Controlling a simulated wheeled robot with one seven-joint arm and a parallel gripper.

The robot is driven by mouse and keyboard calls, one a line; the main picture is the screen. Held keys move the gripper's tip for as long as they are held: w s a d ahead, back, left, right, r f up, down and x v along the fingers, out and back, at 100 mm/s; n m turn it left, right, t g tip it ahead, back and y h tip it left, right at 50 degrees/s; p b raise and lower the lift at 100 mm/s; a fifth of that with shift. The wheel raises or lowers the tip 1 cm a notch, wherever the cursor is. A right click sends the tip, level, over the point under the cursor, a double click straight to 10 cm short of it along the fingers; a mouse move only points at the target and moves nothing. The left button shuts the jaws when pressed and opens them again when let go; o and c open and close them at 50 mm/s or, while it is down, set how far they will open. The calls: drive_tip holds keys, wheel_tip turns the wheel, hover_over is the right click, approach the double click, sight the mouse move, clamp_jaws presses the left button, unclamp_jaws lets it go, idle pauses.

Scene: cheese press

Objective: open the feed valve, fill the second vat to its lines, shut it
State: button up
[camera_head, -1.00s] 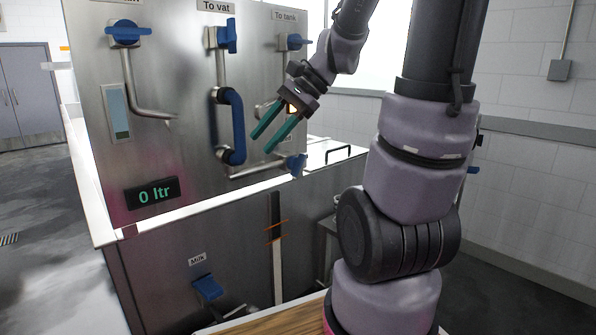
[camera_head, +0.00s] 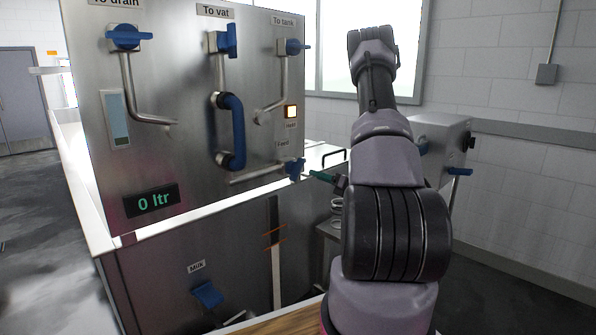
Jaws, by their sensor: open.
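The feed valve's blue handle (camera_head: 295,168) sits at the right end of a pipe low on the steel panel, under a label that reads Feed. My gripper (camera_head: 323,177) is just right of this handle; one green finger shows, pointing left at it with a small apparent gap. The rest of my gripper is hidden behind my arm. It is open, and I see nothing held. A gauge strip (camera_head: 274,228) with orange lines is on the vat front (camera_head: 150,278). Which vat is the second one I cannot tell.
The panel display (camera_head: 151,200) reads 0 ltr. Blue handles for drain (camera_head: 126,37), vat (camera_head: 231,40) and tank (camera_head: 293,47) are above. A blue Milk handle (camera_head: 208,293) is low on the front. A grey box (camera_head: 438,135) stands right.

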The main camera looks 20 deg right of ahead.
sight(300, 170)
drive_tip(key=x, duration=1)
drive_tip(key=shift+w+d+f, duration=0.1)
drive_tip(key=shift+w+d, duration=0.05)
drive_tip(key=shift+w, duration=0.25)
clamp_jaws()
